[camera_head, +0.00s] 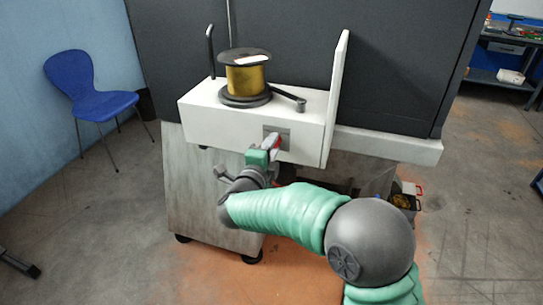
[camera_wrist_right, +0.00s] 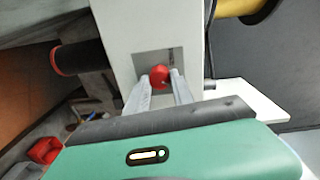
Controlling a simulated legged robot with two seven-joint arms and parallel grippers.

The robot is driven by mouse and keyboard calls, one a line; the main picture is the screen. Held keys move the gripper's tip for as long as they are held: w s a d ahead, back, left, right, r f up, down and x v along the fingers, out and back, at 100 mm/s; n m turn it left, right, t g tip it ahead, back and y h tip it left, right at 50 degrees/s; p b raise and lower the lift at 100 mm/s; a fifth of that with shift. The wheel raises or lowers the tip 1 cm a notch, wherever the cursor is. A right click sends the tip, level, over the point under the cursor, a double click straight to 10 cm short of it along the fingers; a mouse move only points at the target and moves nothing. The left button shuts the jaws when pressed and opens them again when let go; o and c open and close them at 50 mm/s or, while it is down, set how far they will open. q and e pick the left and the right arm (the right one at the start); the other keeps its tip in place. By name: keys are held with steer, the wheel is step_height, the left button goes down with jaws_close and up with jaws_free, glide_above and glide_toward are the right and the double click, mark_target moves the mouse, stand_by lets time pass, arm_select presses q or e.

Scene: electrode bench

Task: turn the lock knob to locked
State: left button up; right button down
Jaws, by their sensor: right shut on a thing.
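The lock knob is a small red knob (camera_wrist_right: 159,76) on a grey plate (camera_head: 284,136) set in the front face of the white housing (camera_head: 308,130). My right gripper (camera_wrist_right: 162,82) is shut on the red knob, with one finger on each side of it in the right wrist view. In the head view my right gripper (camera_head: 272,148) reaches up to the plate and hides most of the knob. The knob's turn angle and the plate's markings are too small to read. My left gripper is not in view.
A spool of gold wire (camera_head: 246,80) with a crank arm (camera_head: 288,98) stands on top of the housing. A white upright panel (camera_head: 336,100) rises at its right. A blue chair (camera_head: 88,95) stands at the left. A red bin (camera_wrist_right: 44,150) lies low in the wrist view.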

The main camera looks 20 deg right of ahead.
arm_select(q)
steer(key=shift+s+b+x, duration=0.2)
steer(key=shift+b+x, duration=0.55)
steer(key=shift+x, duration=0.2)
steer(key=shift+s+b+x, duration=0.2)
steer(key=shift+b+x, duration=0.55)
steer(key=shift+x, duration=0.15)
arm_select(e)
steer(key=shift+d+m, duration=0.1)
steer(key=shift+m, duration=1.5)
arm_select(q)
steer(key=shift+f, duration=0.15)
arm_select(e)
steer(key=c, duration=1.5)
jaws_free()
steer(key=o, duration=0.4)
steer(key=shift+w+f, duration=0.1)
steer(key=shift+w, duration=0.05)
arm_select(q)
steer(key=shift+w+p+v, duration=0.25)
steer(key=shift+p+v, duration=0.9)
steer(key=shift+p, duration=0.05)
arm_select(e)
steer(key=v, duration=1.7)
steer(key=shift+d, duration=0.15)
